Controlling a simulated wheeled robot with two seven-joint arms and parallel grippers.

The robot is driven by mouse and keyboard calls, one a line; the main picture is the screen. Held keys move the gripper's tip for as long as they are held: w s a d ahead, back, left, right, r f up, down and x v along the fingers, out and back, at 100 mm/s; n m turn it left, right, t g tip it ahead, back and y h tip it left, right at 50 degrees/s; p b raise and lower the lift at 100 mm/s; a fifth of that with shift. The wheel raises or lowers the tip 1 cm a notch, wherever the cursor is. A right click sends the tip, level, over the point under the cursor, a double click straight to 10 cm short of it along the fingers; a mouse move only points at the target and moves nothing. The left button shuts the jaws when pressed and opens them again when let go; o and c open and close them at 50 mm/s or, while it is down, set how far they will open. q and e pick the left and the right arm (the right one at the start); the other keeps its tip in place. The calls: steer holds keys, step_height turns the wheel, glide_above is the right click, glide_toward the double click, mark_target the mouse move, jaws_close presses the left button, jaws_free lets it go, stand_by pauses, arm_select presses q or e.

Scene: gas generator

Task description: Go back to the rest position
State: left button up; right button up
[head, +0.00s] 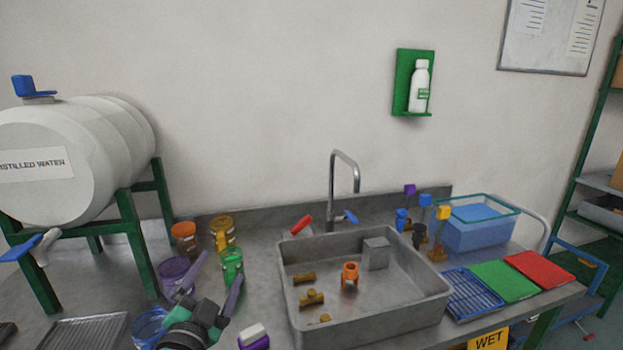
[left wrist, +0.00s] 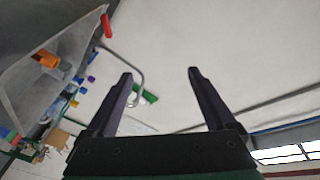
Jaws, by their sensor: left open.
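My left gripper (head: 212,287) is at the lower left of the head view, above the counter among the coloured containers. Its two purple-grey fingers are spread apart. In the left wrist view the fingers (left wrist: 160,85) are wide apart with nothing between them but the wall and part of the tap behind. My right gripper is not in the head view.
A grey sink (head: 362,312) with brass parts and an orange part (head: 349,274) stands to the right of the gripper. Nearby are a purple cup (head: 172,270), a green cup (head: 232,262) and a blue bowl (head: 149,325). A water tank (head: 110,150) stands at left.

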arm_select(q)
steer(key=s+a+f+n+g+y, duration=0.1)
steer(key=s+a+f+n+g, duration=0.25)
steer(key=f, duration=0.55)
steer(key=s+a+f+n+g+y, duration=0.1)
steer(key=s+a+f+n+g, duration=0.1)
steer(key=s+f+g, duration=0.5)
steer(key=s+f+n+g+h, duration=0.15)
steer(key=s+f+g, duration=0.35)
steer(key=s+f, duration=0.5)
steer(key=s+f+g, duration=0.1)
steer(key=s+f, duration=0.2)
steer(key=f, duration=1.1)
steer(key=s+f, duration=0.2)
steer(key=f, duration=1.1)
steer(key=s+a+f+g, duration=0.1)
steer(key=s+a+f, duration=0.1)
steer(key=s+f, duration=0.9)
steer(key=s, duration=0.3)
steer(key=shift+s+a, duration=0.35)
steer(key=shift+s, duration=0.05)
